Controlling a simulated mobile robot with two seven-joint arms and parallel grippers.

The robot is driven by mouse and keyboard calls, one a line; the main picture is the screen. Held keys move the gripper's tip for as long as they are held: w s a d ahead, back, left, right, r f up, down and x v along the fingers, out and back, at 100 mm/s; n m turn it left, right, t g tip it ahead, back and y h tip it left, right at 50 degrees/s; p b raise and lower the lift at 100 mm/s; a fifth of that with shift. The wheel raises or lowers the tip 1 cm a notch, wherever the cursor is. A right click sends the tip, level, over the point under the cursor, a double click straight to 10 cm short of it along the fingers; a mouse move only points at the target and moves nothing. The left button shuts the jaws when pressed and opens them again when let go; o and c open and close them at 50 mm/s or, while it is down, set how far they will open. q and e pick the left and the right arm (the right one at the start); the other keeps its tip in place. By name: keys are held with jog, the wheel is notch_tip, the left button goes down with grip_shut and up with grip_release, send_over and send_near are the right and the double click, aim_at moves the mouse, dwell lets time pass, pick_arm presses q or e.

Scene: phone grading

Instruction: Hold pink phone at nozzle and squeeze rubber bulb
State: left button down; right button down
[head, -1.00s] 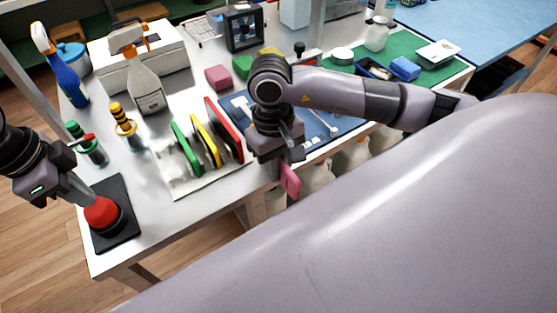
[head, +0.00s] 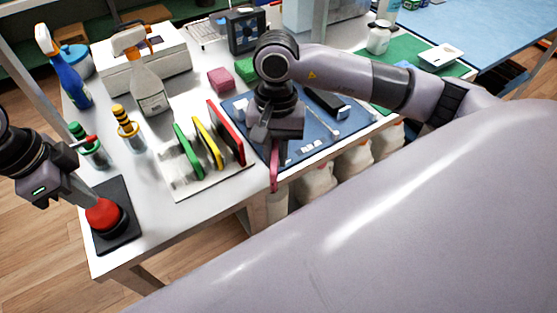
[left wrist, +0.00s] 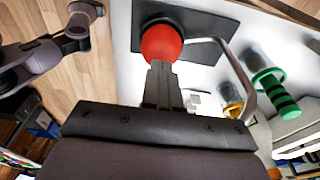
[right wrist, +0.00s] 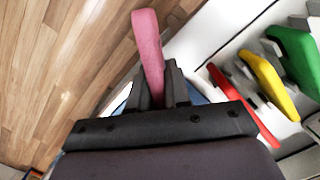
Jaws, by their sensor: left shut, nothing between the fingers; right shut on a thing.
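The pink phone (head: 274,172) hangs edge-on from my right gripper (head: 272,142), at the table's front edge. In the right wrist view the phone (right wrist: 149,52) stands out between the shut fingers (right wrist: 160,90). The red rubber bulb (head: 103,214) sits on a black base plate (head: 128,238) at the table's left front corner. My left gripper (head: 88,200) is shut and empty with its tips at the bulb. In the left wrist view the fingertips (left wrist: 160,72) are against or just before the bulb (left wrist: 161,43). A bent metal tube (left wrist: 235,72) beside the bulb may be the nozzle.
A white rack with green (head: 188,152), yellow (head: 207,143) and red (head: 226,132) phones or slabs stands between the grippers. Two capped bottles (head: 127,128), a spray bottle (head: 148,88) and a blue mat (head: 310,140) are behind. The front left table strip is clear.

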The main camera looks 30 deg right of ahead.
jog(key=m, duration=0.1)
jog(key=r+m, duration=0.1)
jog(key=m, duration=0.1)
jog(key=shift+w+r, duration=0.3)
jog(key=shift+w, duration=0.05)
jog(key=w+a+r+m+t, duration=0.1)
jog(key=w+a+r+m, duration=0.2)
jog(key=m, duration=0.8)
jog(key=w+a+r+m+t, duration=0.1)
jog(key=w+a+r+m, duration=0.2)
jog(key=w+a+m, duration=0.4)
jog(key=shift+w+r+m+t, duration=0.3)
jog(key=shift+w+m, duration=1.65)
jog(key=shift+m, duration=0.45)
pick_arm(q)
jog(key=shift+f, duration=0.1)
jog(key=shift+f, duration=1.2)
jog(key=shift+r, duration=1.1)
